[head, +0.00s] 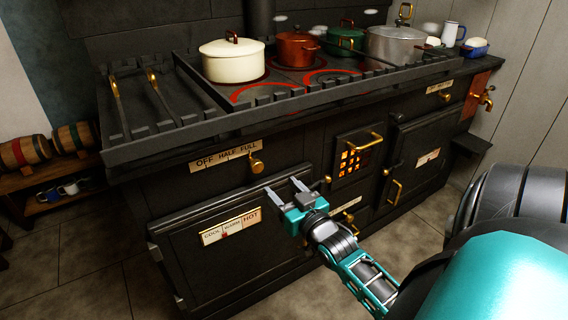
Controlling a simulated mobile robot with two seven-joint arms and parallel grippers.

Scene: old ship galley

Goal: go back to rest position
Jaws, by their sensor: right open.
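My right gripper (287,190) is in front of the black stove, near the top right corner of the oven door (190,268) with the COOL, WARM, HOT gauge (231,227). Its two grey fingers are apart and nothing shows between them. The teal wrist and dark forearm reach back to the lower right of the head view. I cannot tell whether the fingertips touch the door. My left gripper is not in view.
The stove top (330,88) carries a cream pot (232,62), a copper pot (297,49), a green pot (345,40) and a grey pot (395,45). A brass knob (256,166) sits above the oven door. Floor (75,270) at lower left is clear.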

